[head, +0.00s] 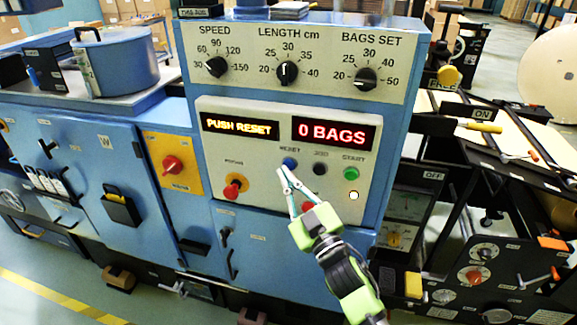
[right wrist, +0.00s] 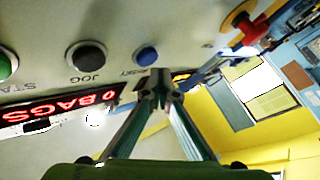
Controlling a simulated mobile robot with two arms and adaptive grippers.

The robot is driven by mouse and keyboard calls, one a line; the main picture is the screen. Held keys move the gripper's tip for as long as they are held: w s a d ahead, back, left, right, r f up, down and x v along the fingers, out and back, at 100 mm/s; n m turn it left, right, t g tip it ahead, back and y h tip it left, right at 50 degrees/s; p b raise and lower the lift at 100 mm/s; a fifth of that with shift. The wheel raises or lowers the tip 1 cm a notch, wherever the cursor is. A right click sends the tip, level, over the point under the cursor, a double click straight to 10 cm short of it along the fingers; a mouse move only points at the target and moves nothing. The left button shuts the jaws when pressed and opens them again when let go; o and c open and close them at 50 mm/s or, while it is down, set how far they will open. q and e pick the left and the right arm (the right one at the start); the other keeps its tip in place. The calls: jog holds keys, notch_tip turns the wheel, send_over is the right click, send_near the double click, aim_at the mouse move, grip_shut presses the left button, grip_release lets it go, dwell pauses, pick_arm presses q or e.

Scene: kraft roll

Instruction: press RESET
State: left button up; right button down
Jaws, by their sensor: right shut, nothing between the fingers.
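The RESET button (head: 290,162) is a small blue round button on the pale control panel, under the red "0 BAGS" display (head: 334,133). In the right wrist view the blue button (right wrist: 147,55) sits just beyond my fingertips. My right gripper (head: 282,172) is shut and empty, its slim fingers pointing at the panel just below and left of the button. The fingertips (right wrist: 161,78) also show beside the RESET label in the right wrist view. I cannot tell whether they touch the panel. The amber display (head: 240,127) reads "PUSH RESET". My left gripper is not in view.
A black JOG button (head: 320,169) and green START button (head: 351,174) sit right of RESET. A red knob on a yellow base (head: 235,187) is at lower left, and a red button (head: 308,206) is partly behind my gripper. Three dials (head: 288,72) are above.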

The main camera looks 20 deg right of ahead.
jog(key=shift+w+d, duration=0.1)
jog(key=shift+w, duration=0.05)
jog(key=shift+w+d, duration=0.15)
jog(key=shift+w, duration=0.1)
jog(key=shift+w+d, duration=0.3)
jog(key=shift+w, duration=0.05)
dwell(1.0)
jog(key=shift+s+a, duration=0.5)
jog(key=shift+s, duration=0.25)
jog(key=shift+s+a+p, duration=0.25)
jog(key=shift+s+a, duration=0.45)
jog(key=shift+s, duration=0.35)
jog(key=shift+s+a+p, duration=0.25)
jog(key=shift+s+a, duration=0.45)
jog(key=shift+s, duration=0.3)
jog(key=shift+f, duration=0.1)
